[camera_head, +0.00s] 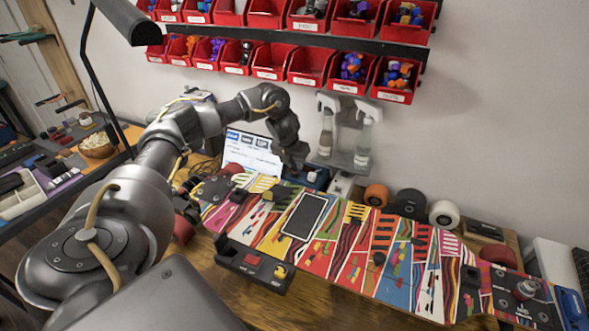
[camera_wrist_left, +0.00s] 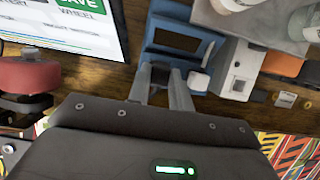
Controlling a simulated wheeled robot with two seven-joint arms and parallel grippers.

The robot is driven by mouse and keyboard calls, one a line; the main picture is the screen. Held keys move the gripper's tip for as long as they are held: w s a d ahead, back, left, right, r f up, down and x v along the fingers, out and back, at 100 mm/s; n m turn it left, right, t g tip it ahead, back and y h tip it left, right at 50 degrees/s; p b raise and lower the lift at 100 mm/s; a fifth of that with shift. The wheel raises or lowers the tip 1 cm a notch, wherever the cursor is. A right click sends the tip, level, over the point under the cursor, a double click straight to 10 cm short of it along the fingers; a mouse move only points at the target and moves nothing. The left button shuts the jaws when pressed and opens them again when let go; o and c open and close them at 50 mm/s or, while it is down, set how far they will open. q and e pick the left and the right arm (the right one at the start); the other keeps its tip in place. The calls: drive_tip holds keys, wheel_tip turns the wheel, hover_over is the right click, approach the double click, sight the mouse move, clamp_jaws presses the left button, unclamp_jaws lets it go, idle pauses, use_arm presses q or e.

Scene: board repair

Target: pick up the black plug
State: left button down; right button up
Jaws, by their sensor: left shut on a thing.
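My left gripper (camera_head: 297,166) reaches down behind the board, near a blue device (camera_head: 318,178) at the foot of the wall. In the left wrist view, the two grey fingers of the left gripper (camera_wrist_left: 161,76) point at the front of the blue device (camera_wrist_left: 178,42). They are shut on a small dark piece, the black plug (camera_wrist_left: 161,74), which is mostly hidden between them. I cannot tell whether the plug still touches the blue device. In the head view the plug is not distinguishable. My right gripper is not in view.
A colourful skateboard deck (camera_head: 345,235) lies across the wooden bench. A screen (camera_head: 250,152) stands left of the gripper, and spray bottles (camera_head: 362,140) stand to its right. A white-grey box (camera_wrist_left: 240,70) sits beside the blue device. Red bins (camera_head: 308,65) hang above.

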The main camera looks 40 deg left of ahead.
sight(294, 165)
use_arm(q)
drive_tip(key=v, duration=0.3)
drive_tip(key=shift+s+a+r, duration=0.1)
drive_tip(key=shift+s+r, duration=0.05)
drive_tip(key=shift+s, duration=0.15)
drive_tip(key=s+r+p, duration=0.2)
drive_tip(key=s+r, duration=0.2)
drive_tip(key=s, duration=0.2)
drive_tip(key=s+d+r+p, duration=0.1)
drive_tip(key=s+r+p, duration=0.1)
drive_tip(key=s+r, duration=0.2)
drive_tip(key=shift+s+d+p, duration=0.15)
drive_tip(key=shift+s+p, duration=0.2)
drive_tip(key=shift+s, duration=0.85)
